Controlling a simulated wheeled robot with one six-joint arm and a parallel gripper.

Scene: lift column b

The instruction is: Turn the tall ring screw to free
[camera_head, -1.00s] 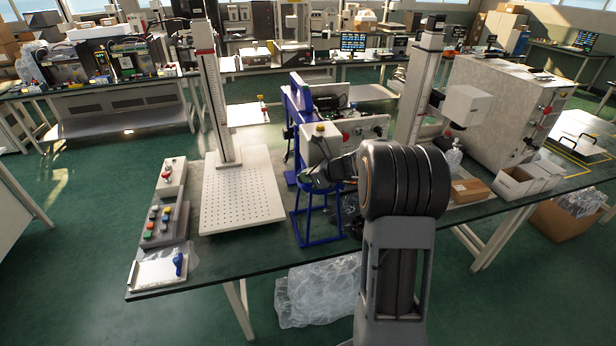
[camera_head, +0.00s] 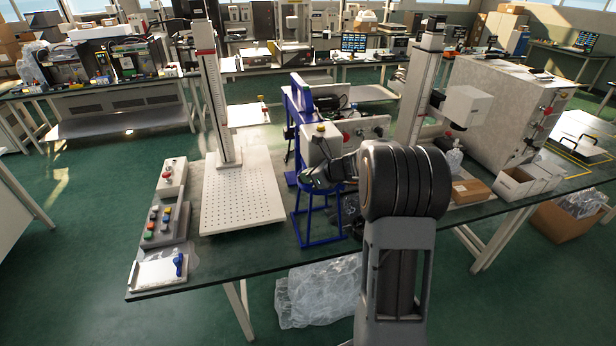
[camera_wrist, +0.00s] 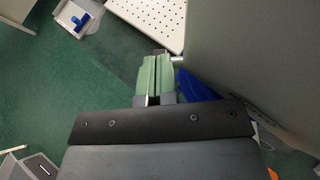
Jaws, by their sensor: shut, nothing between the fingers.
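A blue ring stand (camera_head: 318,238) stands near the table's front edge, right of the perforated plate; part of its blue also shows beside my fingers in the wrist view (camera_wrist: 197,88). My gripper (camera_wrist: 156,62) is shut and empty, its green fingers together. In the head view my gripper (camera_head: 306,180) is at the top of the stand, mostly covered by my wrist. A short pale pin (camera_wrist: 177,59) lies just right of my fingertips; I cannot tell whether it is the ring screw or whether it touches them. No screw can be made out in the head view.
A white box (camera_head: 320,146) is close behind my gripper; a large grey surface (camera_wrist: 250,60) fills the right of the wrist view. The perforated plate (camera_head: 240,200) lies left. A button panel (camera_head: 163,222) and a tray with a blue tool (camera_head: 158,272) stand farther left.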

